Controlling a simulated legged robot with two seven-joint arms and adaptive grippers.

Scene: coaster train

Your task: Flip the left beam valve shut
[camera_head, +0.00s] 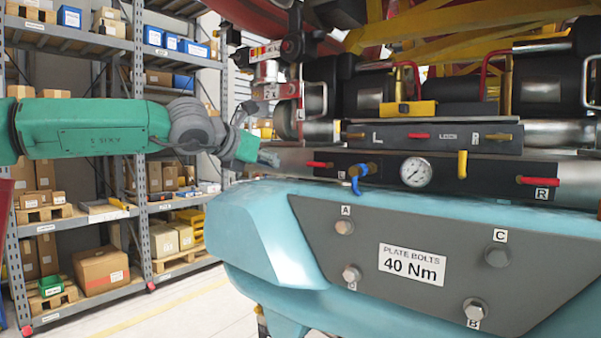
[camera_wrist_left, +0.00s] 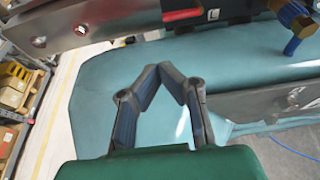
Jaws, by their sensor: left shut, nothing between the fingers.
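The left beam valve has a red handle (camera_head: 318,164) at the left end of the dark lower beam, lying level along it. In the left wrist view the red handle (camera_wrist_left: 181,14) shows at the top edge, beside a small L label (camera_wrist_left: 213,15). My left gripper (camera_head: 270,158) is shut and empty. It is left of the handle, apart from it in the head view. In the left wrist view my left gripper (camera_wrist_left: 171,70) has its fingertips together over the teal casing, below the handle. My right gripper is not in view.
A blue lever (camera_head: 356,180), a gauge (camera_head: 416,171), a yellow handle (camera_head: 462,164) and a red handle marked R (camera_head: 538,181) line the lower beam. The teal casing (camera_head: 250,225) juts out below. Shelves with boxes (camera_head: 103,270) stand behind on the left.

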